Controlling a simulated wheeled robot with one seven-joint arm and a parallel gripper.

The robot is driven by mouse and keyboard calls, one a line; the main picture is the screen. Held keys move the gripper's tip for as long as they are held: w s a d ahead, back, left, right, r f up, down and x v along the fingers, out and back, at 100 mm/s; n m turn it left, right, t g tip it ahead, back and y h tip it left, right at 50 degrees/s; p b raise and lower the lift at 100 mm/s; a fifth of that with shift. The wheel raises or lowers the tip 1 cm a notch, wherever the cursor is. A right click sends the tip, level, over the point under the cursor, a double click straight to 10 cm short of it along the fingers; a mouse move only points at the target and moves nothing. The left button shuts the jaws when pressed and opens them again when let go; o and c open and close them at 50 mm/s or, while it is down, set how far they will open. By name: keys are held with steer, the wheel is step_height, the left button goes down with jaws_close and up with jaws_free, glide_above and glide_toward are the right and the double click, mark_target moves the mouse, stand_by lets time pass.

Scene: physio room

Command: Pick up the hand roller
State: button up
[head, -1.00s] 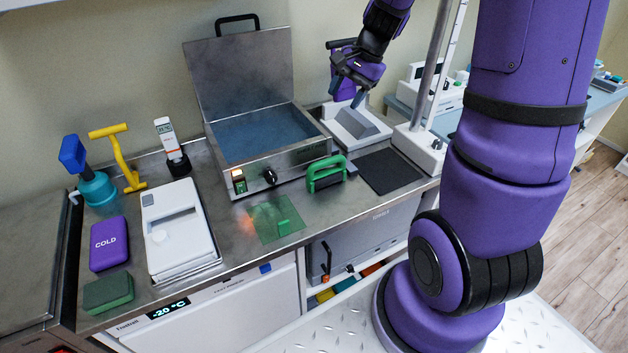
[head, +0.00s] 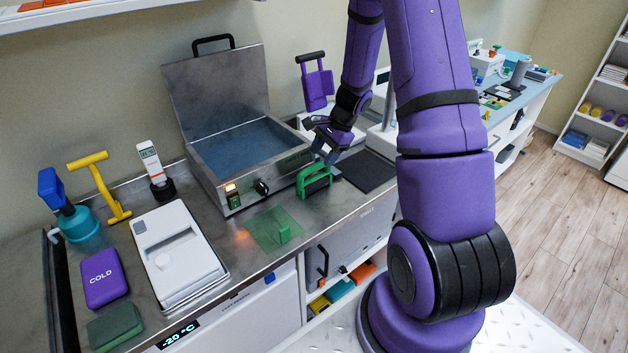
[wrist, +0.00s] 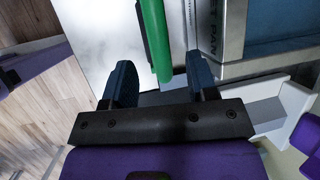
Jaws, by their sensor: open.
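A green frame-shaped tool with a dark lower part (head: 314,181), which looks like the hand roller, stands on the steel counter just right of the heated bath. My gripper (head: 326,154) is open and empty, slightly above and behind it in the head view. In the wrist view the tool's green bar (wrist: 155,38) shows ahead of my gripper (wrist: 160,75), roughly in line with the gap between the fingers. The fingers look apart from the bar; the exact distance is hard to tell.
The open steel bath (head: 240,150) stands close left of my gripper. A dark mat (head: 368,171) lies to the right. A green translucent sheet (head: 268,232) lies in front. A steel post (head: 390,105) rises at the right.

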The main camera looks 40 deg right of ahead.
mark_target(316, 165)
steer(key=shift+a+x, duration=0.1)
steer(key=shift+x, duration=1.25)
steer(key=shift+a+x, duration=0.15)
steer(key=shift+x, duration=1.2)
steer(key=shift+r, duration=0.1)
jaws_close()
